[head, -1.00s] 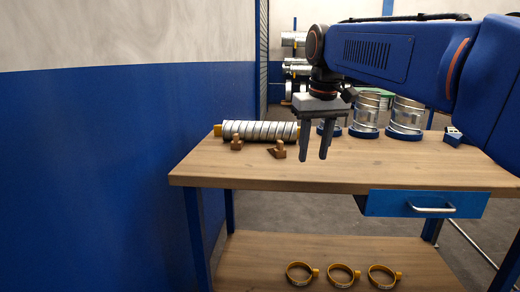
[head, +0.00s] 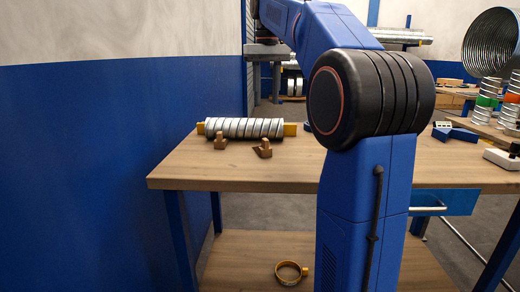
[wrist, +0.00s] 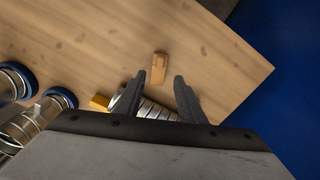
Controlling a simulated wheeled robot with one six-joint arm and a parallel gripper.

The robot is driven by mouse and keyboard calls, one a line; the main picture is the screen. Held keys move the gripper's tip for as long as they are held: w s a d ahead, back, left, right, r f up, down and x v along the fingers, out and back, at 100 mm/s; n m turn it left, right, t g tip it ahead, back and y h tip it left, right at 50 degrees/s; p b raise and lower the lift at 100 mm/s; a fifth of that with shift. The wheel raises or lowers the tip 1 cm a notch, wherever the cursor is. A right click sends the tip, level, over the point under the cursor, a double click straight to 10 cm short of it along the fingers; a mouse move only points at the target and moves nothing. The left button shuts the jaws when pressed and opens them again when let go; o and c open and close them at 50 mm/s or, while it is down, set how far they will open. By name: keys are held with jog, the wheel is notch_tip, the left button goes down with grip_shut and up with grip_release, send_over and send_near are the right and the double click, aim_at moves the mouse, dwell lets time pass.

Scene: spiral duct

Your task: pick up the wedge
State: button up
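Two small brown wooden wedges stand on the workbench (head: 300,178) in front of the spiral duct (head: 245,127) in the head view: a left wedge (head: 220,142) and a right wedge (head: 263,149). The wrist view shows one wedge (wrist: 159,68) lying on the wood just beyond my fingertips; which one I cannot tell. The other is not visible there. My gripper (wrist: 159,77) is open and empty, above the bench, with part of the duct (wrist: 152,109) showing between its fingers. In the head view, its fingers cannot be made out.
The duct's yellow end (wrist: 99,102) shows left of the fingers. Blue-based metal duct pieces (wrist: 58,98) stand further left. A blue wall (head: 120,130) rises left of the bench. A yellow ring clamp (head: 290,272) lies on the lower shelf. Bare wood surrounds the visible wedge.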

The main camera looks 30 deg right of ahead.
send_over(266, 139)
jog(key=f, duration=0.9)
jog(key=shift+s+a+f, duration=0.1)
jog(key=shift+s+f, duration=0.1)
jog(key=shift+s, duration=0.1)
jog(key=shift+w+f, duration=0.15)
jog(key=shift+f, duration=1.25)
jog(key=shift+w+f, duration=0.1)
jog(key=shift+f, duration=1.3)
grip_shut()
